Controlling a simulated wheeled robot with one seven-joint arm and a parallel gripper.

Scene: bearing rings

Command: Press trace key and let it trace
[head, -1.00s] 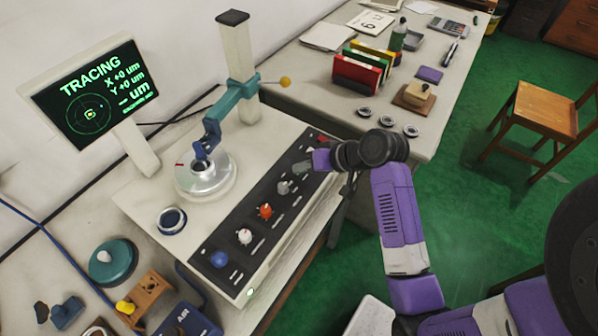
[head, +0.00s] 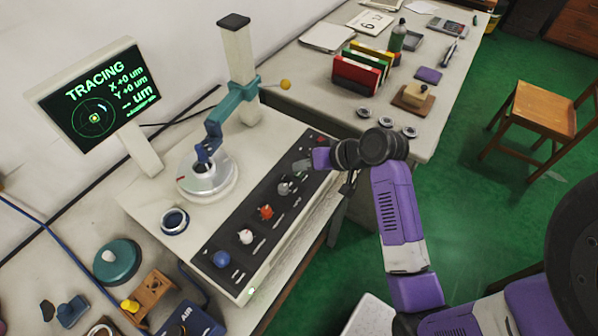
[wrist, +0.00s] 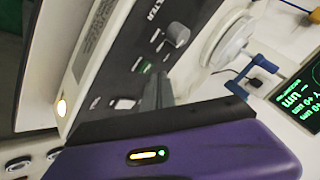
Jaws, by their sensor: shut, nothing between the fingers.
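The instrument's screen (head: 98,92) reads TRACING, with X and Y at +0 um and dashes before a larger um. A round plot with a small bright centre shows on it. A ring sits on the silver turntable (head: 207,185) under the blue probe arm (head: 214,135). My gripper (head: 301,165) is shut and empty, low over the far part of the dark control panel (head: 250,226). In the wrist view, its grey fingertips (wrist: 157,90) are beside a green-lit key (wrist: 145,68) near the grey filter knob (wrist: 177,36). I cannot tell whether they touch the key.
Blue (head: 221,259), white (head: 245,237) and red (head: 266,212) knobs line the panel. A loose ring (head: 174,220) lies on the instrument's base. Several rings, coloured binders (head: 362,69) and a stamp block (head: 413,97) are on the back table.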

